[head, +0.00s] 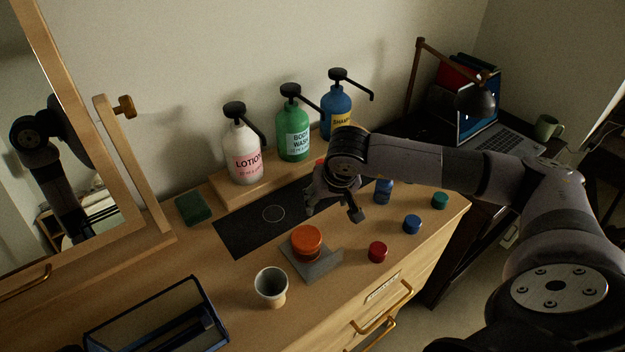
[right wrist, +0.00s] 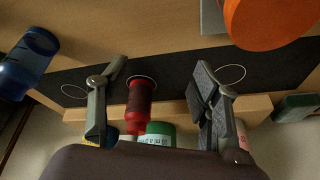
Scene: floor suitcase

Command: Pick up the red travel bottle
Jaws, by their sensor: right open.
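The red travel bottle (right wrist: 140,100) stands on the black mat (right wrist: 175,68) in the right wrist view, between the spread fingers of my right gripper (right wrist: 163,78) and nearer the left finger. In the head view only a small red part (head: 320,162) shows behind my right gripper (head: 333,211), which hides the rest. The right gripper is open and empty, low over the mat. Contact between fingers and bottle cannot be made out. My left gripper is not in view.
A blue bottle (head: 384,191) stands right of the gripper. An orange jar (head: 306,241), a cup (head: 271,287) and loose red (head: 377,252), blue (head: 412,224) and green (head: 440,200) caps are in front. Pump bottles (head: 293,133) line the wooden riser (head: 228,195) behind.

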